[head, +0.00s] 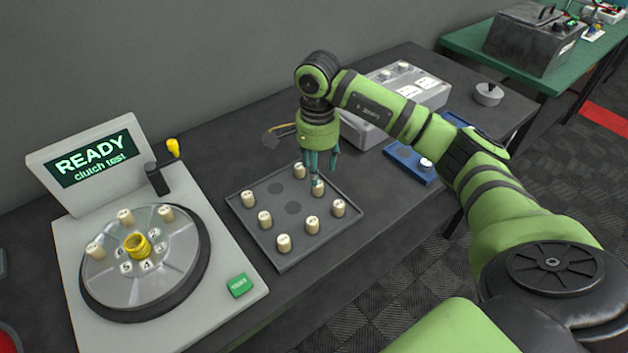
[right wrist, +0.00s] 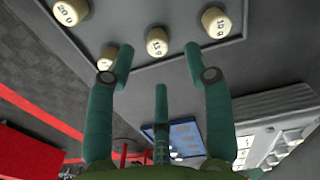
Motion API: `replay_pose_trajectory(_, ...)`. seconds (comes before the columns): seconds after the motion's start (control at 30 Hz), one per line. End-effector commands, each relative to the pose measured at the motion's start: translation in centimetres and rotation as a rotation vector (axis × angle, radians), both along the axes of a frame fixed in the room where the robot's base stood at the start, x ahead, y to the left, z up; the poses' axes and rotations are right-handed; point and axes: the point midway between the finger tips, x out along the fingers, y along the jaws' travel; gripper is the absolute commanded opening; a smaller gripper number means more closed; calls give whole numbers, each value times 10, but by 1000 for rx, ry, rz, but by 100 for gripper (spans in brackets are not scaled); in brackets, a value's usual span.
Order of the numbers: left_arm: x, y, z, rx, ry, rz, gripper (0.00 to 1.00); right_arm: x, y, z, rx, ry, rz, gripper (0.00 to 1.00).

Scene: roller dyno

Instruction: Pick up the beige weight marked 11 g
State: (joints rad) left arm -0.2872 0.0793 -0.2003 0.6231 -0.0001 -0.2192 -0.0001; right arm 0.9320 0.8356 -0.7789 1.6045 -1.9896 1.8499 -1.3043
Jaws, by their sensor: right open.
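The beige weight (right wrist: 157,41) that reads as 11 g in the right wrist view stands upright on the grey tray (head: 275,266). In the head view it is the weight (head: 318,188) in the tray's right-hand row, partly behind the fingertips. My right gripper (head: 319,172) is open just above it, fingers pointing down. In the right wrist view the weight shows beyond the gap between the fingertips (right wrist: 159,62); nothing is held. Neighbouring weights are one marked 10 g (right wrist: 216,22) and one marked 20 g (right wrist: 70,12). My left gripper is not in view.
Several similar weights stand on the tray, including close neighbours (head: 300,170) and (head: 338,208). A machine with a READY screen (head: 95,158) and round disc stands left. A grey box (head: 425,88) and blue tray (head: 402,160) lie right.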

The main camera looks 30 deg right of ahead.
Motion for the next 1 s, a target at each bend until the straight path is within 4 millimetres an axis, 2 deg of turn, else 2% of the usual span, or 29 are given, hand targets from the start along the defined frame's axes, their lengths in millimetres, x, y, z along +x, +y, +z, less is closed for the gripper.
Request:
replay_pose_trajectory(0.03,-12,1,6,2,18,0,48,-1,0,-3,1,3,0,52)
replay_pose_trajectory(0.1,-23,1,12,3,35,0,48,-2,0,-11,1,4,0,52)
replay_pose_trajectory(0.27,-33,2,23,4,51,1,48,-3,0,-36,2,3,-1,52)
replay_pose_trajectory(0.4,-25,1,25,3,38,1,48,-2,-1,-48,1,0,0,52)
replay_pose_trajectory(0.63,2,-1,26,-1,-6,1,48,-2,-1,-50,0,-1,0,52)
replay_pose_trajectory(0.67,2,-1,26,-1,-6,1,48,-2,-1,-50,0,-1,0,40)
replay_pose_trajectory(0.8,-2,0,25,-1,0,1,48,-2,-1,-50,0,-1,0,12)
replay_pose_trajectory(1.0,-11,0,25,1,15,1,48,-2,-1,-50,1,-2,0,12)
